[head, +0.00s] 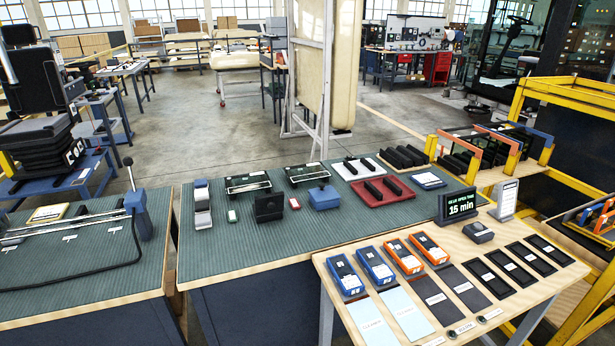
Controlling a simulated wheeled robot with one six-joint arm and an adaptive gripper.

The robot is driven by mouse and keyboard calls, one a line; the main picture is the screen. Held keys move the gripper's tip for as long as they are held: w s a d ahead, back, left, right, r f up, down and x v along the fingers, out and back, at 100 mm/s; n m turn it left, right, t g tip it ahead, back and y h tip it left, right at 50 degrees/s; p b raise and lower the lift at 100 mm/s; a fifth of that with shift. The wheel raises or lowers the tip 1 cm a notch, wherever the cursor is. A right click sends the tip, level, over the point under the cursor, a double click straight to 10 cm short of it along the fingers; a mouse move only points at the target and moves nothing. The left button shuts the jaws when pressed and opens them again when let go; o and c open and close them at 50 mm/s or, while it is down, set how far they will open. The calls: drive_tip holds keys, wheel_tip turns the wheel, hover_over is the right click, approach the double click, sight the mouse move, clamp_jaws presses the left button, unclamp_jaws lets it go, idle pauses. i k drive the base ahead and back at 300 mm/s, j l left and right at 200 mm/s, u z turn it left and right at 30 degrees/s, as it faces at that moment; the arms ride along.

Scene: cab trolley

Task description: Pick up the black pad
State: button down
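Several things could be the black pad, and I cannot tell which is meant. A black block (269,206) stands on the green mat of the middle bench. Short black bars (384,190) lie on a red tray (405,197), and more black bars (360,166) lie on a white tray (343,175). Longer black bars (405,156) lie side by side behind them at the right. Flat black labelled rectangles (507,267) lie on the front table (400,335). My gripper is not in view.
Blue meters (345,275) and orange meters (430,249) lie on the front table near a display reading 15 min (460,206). A blue box (324,197) stands beside the black block. A yellow frame (560,90) bounds the right. Open floor (200,130) lies behind the benches.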

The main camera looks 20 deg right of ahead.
sight(201, 206)
drive_tip(key=i+j, duration=0.1)
drive_tip(key=j, duration=0.3)
drive_tip(key=i+j, duration=0.1)
drive_tip(key=j, duration=0.3)
drive_tip(key=i+j, duration=0.1)
drive_tip(key=j, duration=0.35)
